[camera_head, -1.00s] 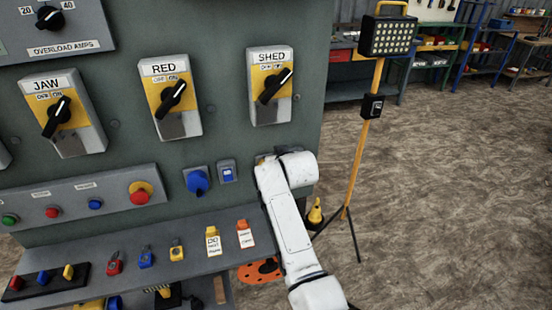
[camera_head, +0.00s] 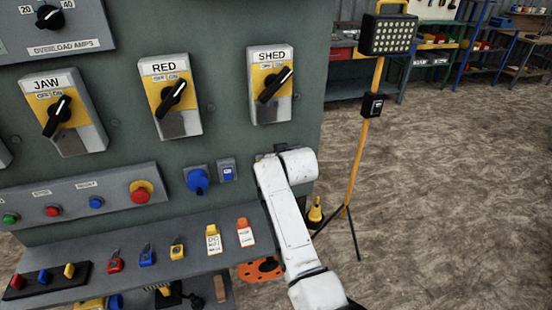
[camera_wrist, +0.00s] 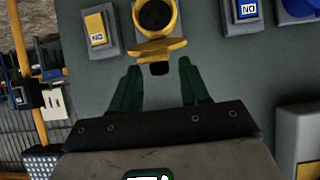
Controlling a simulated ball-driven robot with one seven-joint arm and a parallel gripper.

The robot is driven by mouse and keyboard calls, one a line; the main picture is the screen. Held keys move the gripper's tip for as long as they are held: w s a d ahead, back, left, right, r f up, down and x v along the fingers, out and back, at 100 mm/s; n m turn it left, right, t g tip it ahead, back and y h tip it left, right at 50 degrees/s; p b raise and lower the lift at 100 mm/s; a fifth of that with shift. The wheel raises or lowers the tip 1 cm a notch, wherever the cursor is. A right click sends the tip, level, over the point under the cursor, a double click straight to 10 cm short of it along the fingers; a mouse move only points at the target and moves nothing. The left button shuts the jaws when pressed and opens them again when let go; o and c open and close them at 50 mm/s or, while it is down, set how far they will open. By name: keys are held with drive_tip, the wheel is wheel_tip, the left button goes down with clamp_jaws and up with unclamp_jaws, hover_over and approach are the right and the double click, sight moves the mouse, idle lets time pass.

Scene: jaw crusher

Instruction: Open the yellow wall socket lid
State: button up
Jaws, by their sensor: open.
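The yellow wall socket (camera_wrist: 155,14) is at the top of the wrist view, with its dark round opening showing. Its yellow lid (camera_wrist: 158,47) stands out from the panel on the side facing my gripper, seen nearly edge-on. My gripper (camera_wrist: 159,72) is open, with its two dark green fingers spread below the lid in the picture. A small dark piece at the lid's edge lies between the fingertips; I cannot tell whether they touch it. In the head view my white arm hides the gripper and the yellow socket.
A yellow switch (camera_wrist: 98,29) and a blue switch (camera_wrist: 245,9) flank the socket. In the head view a blue socket (camera_head: 197,181) is left of my arm. A shelf (camera_head: 140,262) with padlocks and tags lies below. A yellow lamp stand (camera_head: 362,160) is to the right.

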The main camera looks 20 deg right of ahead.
drive_tip(key=shift+s, duration=0.1)
drive_tip(key=b+v, duration=0.1)
drive_tip(key=v, duration=0.9)
drive_tip(key=shift+s+r, duration=0.2)
drive_tip(key=shift+s, duration=0.05)
drive_tip(key=s+d+f+g, duration=0.35)
drive_tip(key=s+f, duration=0.55)
drive_tip(key=s, duration=0.3)
drive_tip(key=s+d+f+g, duration=0.2)
drive_tip(key=s+d+f, duration=0.2)
drive_tip(key=s+f, duration=0.55)
drive_tip(key=s+f+g, duration=0.1)
drive_tip(key=s+g, duration=0.1)
drive_tip(key=s, duration=1)
drive_tip(key=s+f+g, duration=0.2)
drive_tip(key=s+g, duration=0.1)
drive_tip(key=s, duration=1)
drive_tip(key=shift+d+f+m, duration=0.15)
drive_tip(key=shift+f+m, duration=0.15)
drive_tip(key=shift+f, duration=0.05)
